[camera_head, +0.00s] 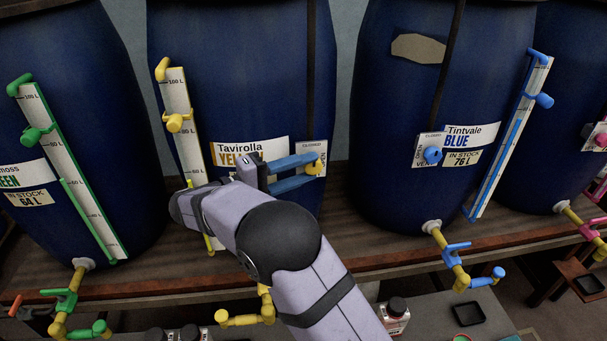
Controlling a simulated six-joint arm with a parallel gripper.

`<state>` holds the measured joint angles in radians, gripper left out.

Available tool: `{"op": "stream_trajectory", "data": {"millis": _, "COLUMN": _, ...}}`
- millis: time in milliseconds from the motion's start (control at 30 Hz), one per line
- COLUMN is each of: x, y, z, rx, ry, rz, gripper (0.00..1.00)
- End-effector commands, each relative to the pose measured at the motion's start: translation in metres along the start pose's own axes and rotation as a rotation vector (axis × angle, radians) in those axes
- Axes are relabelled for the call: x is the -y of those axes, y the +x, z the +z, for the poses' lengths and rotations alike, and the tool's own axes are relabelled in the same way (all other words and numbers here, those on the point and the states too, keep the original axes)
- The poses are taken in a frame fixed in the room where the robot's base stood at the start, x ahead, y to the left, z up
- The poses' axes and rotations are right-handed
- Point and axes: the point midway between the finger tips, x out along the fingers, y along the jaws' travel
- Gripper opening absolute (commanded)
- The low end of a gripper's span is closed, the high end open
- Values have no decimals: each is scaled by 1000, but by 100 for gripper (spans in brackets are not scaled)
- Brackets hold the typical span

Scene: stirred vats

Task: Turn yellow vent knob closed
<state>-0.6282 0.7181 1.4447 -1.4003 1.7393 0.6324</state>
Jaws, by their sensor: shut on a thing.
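The yellow vent knob (316,169) sits on the front of the blue vat (237,60) labelled Tavirolla, second from the left. It is on a small white plate (313,147) with the word "CLOSED" along its top edge. My gripper (314,166) reaches it from the left with two blue fingers, one above and one below. The fingers are shut on the knob. They hide much of the knob and the plate's left part, so I cannot tell which way the knob points.
A blue vent knob (432,155) is on the Tintvale vat (385,100) to the right. A yellow sight gauge (184,130) stands left of my gripper. A yellow tap (240,319) and a dark-capped bottle (396,312) are below my arm. Black trays (468,314) lie at the lower right.

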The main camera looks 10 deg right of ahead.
Motion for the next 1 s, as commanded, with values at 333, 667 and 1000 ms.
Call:
{"op": "stream_trajectory", "data": {"millis": 333, "x": 1, "y": 0, "z": 0, "rx": -1, "ry": -26, "rz": 62, "gripper": 10}}
{"op": "stream_trajectory", "data": {"millis": 667, "x": 0, "y": 0, "z": 0, "rx": 0, "ry": -27, "rz": 62, "gripper": 10}}
{"op": "stream_trajectory", "data": {"millis": 1000, "x": 1, "y": 0, "z": 0, "rx": 0, "ry": -26, "rz": 60, "gripper": 51}}
